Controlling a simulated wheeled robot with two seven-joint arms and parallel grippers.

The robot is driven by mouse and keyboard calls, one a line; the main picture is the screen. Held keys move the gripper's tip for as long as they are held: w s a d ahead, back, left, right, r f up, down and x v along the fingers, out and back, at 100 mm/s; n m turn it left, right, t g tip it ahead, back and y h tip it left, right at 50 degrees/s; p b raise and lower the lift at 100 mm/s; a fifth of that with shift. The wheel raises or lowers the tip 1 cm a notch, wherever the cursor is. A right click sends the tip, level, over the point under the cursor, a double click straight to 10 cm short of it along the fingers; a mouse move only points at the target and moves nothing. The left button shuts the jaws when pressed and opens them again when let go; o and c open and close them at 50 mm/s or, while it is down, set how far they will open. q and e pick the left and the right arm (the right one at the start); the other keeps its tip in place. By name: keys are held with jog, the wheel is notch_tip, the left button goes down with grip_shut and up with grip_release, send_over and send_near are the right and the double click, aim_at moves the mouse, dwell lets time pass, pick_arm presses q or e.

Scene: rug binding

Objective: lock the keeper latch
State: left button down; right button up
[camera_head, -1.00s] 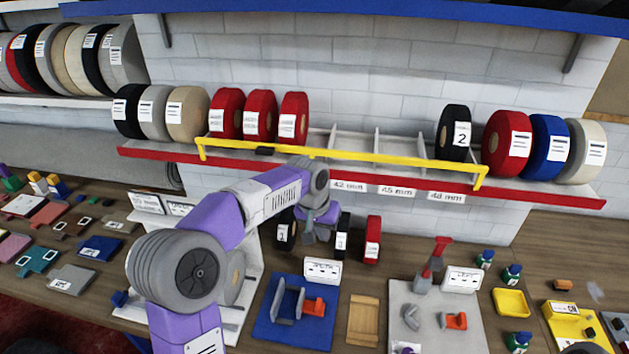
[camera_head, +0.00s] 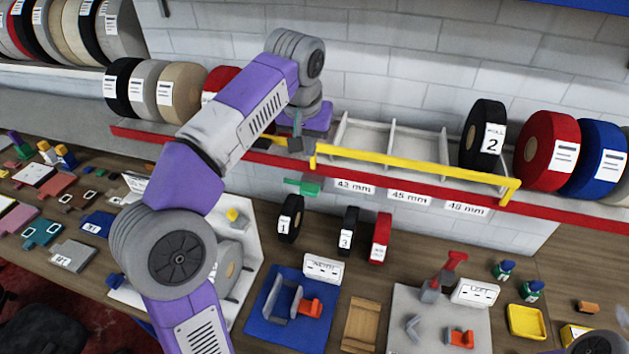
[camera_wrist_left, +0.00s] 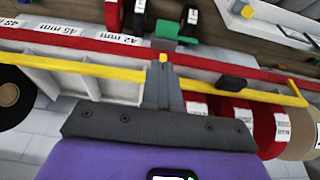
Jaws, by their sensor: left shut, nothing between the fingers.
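The yellow keeper bar (camera_head: 400,168) runs along the front of the shelf, above its red edge. It also shows in the wrist view (camera_wrist_left: 80,67). A green piece (camera_head: 302,187), possibly the latch, sits just below the red edge; the wrist view shows it too (camera_wrist_left: 178,30). A black block (camera_wrist_left: 232,85) sits on the bar. My left gripper (camera_head: 296,146) is shut and empty, at the bar beside a short yellow post (camera_head: 313,155). In the wrist view its fingers (camera_wrist_left: 163,85) overlap the bar; I cannot tell whether they touch. My right gripper is not in view.
Red rolls (camera_wrist_left: 270,125) stand on the shelf close to my gripper. A black roll marked 2 (camera_head: 483,137) stands farther right, past empty bays. Small rolls (camera_head: 290,218) stand on the bench below. A blue fixture (camera_head: 262,318) and grey fixture (camera_head: 404,305) lie in front.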

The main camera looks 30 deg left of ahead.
pick_arm(q)
send_near(314, 190)
jog(key=x, duration=0.5)
jog(key=shift+w+d, duration=0.1)
jog(key=shift+w, duration=0.25)
jog(key=shift+s+f, duration=0.1)
jog(key=shift+f, duration=0.65)
